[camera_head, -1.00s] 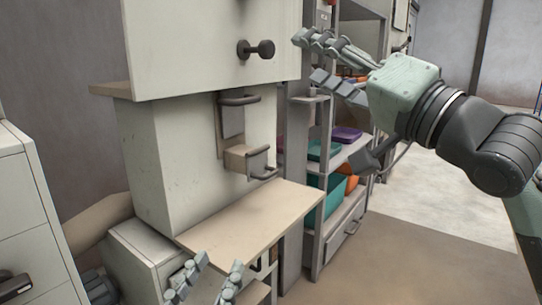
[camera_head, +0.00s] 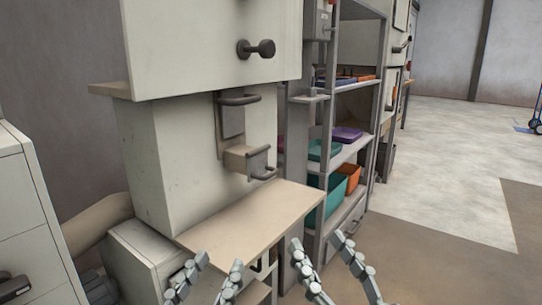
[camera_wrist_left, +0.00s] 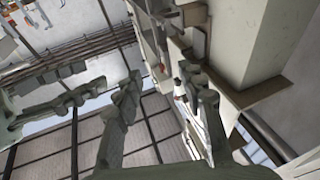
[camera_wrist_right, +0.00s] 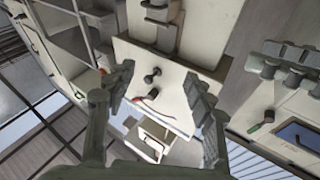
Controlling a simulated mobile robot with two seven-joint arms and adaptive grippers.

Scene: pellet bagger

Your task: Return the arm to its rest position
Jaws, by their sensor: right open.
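My right gripper (camera_head: 317,242) is low in the head view, right of the tan shelf, pointing up with its two fingers apart and nothing between them. It also shows empty in the right wrist view (camera_wrist_right: 158,76). My left gripper (camera_head: 218,262) is beside it to the left, in front of the tan shelf's front edge, also with fingers spread and empty. The left wrist view shows its fingers apart too (camera_wrist_left: 160,78). The pale bagger machine (camera_head: 205,50) with a dark round knob (camera_head: 256,49) stands ahead of both grippers.
The tan shelf (camera_head: 255,215) juts out below a small bracket with handles (camera_head: 250,160). A grey rack (camera_head: 355,150) with teal (camera_head: 335,195) and orange bins stands to the right. A pale cabinet (camera_head: 30,220) is at the left.

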